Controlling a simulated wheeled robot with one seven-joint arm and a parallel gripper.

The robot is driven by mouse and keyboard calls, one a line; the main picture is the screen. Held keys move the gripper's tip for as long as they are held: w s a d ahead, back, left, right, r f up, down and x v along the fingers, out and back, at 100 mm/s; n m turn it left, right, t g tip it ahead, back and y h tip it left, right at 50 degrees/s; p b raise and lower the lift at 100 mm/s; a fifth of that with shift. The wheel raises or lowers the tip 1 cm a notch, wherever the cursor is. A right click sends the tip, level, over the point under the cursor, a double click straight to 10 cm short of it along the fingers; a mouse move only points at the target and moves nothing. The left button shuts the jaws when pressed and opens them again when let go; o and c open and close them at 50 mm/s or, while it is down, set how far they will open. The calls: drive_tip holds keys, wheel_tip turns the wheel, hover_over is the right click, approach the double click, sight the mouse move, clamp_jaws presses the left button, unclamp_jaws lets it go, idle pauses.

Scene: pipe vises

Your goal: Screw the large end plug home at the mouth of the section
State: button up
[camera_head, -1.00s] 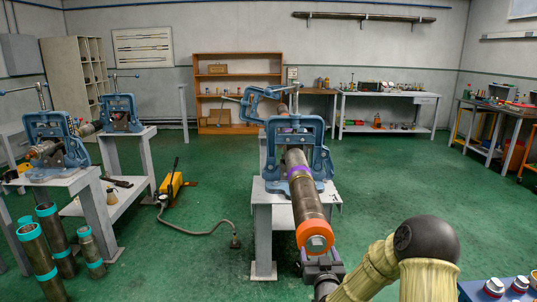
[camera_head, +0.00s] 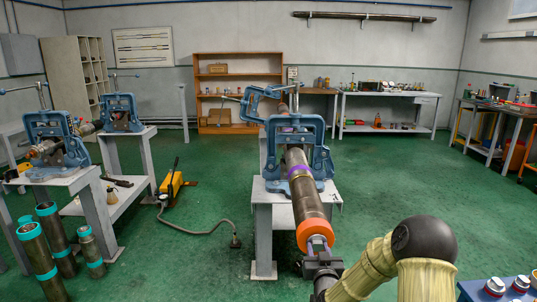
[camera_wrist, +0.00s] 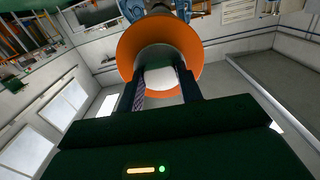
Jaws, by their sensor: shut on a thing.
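The long pipe section (camera_head: 307,195) lies clamped in the blue pipe vise (camera_head: 329,150) and points towards me, with an orange band (camera_head: 314,229) at its near mouth. The pale metal end plug (camera_head: 317,243) is at the centre of this mouth. My gripper (camera_head: 319,255) is shut on the plug from the near side. In the wrist view, the two fingers (camera_wrist: 160,88) lie either side of the pale plug (camera_wrist: 160,77), inside the outline of the orange ring (camera_wrist: 187,38). The plug's thread is hidden, so its depth cannot be told.
A blue surface (camera_head: 512,296) with several metal plugs stands at the bottom right.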

drive_tip(key=m+b, duration=0.1)
drive_tip(key=m, duration=1.2)
drive_tip(key=shift+m+b, duration=0.35)
drive_tip(key=shift+m, duration=0.05)
